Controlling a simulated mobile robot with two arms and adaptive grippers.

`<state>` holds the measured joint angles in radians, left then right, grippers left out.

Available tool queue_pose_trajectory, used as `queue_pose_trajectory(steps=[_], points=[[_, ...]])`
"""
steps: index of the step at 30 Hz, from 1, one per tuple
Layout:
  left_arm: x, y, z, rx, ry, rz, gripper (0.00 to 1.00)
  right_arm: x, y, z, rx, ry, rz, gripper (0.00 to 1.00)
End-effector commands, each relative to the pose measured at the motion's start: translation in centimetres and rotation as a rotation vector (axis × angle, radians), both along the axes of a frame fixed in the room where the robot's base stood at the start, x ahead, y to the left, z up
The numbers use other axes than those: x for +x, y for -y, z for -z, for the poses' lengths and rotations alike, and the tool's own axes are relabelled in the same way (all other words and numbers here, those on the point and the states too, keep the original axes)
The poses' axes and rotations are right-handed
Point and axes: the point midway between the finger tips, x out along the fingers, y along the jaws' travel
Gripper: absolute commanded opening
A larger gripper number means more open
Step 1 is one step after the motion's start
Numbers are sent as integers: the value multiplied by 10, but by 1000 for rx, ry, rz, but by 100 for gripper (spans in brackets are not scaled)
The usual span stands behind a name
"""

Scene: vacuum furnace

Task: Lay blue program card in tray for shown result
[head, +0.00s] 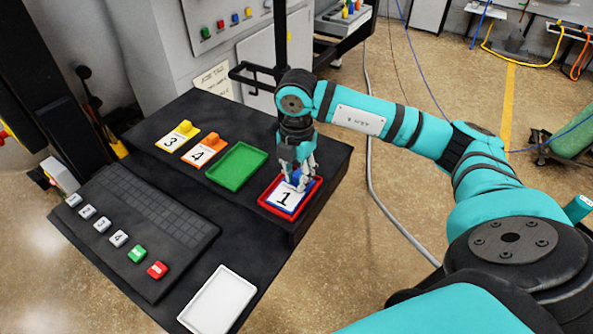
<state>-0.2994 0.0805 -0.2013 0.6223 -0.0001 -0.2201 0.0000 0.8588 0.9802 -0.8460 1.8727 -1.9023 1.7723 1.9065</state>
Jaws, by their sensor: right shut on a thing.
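The blue program card (285,199) has a white face marked 1, a blue border and a blue grip. It is at the red tray (264,203), within its rim as seen from above; I cannot tell whether it touches the tray floor. My right gripper (297,180) points down and is shut on the card's blue grip. The green tray (236,166) is empty, behind and left of the red one. The white tray (217,300) is empty at the table's front. My left gripper is not in view.
A yellow card (173,139) marked 3 and an orange card (203,151) marked 4 lie on the dark table. A key panel (150,225) with numbered, green and red keys lies at the left. A grey cabinet (225,50) with coloured buttons and a paper sign (213,80) stands behind.

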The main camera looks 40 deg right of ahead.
Motion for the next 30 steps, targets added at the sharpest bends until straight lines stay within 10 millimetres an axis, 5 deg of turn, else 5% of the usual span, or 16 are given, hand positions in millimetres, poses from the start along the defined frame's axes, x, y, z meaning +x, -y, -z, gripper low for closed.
queue_pose_trajectory(steps=[9, 10, 15, 26, 30], points=[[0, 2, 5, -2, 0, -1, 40, 0, 0, 5, 0, 1, 0, 1], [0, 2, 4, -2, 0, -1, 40, 0, 0, 4, 0, 1, 0, 25], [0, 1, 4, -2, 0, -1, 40, 0, 0, 3, 0, 1, 1, 46], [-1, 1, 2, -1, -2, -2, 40, 1, -1, -3, 1, 3, 1, 46], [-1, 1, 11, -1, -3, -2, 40, 2, 0, -23, 1, 7, 1, 46]])
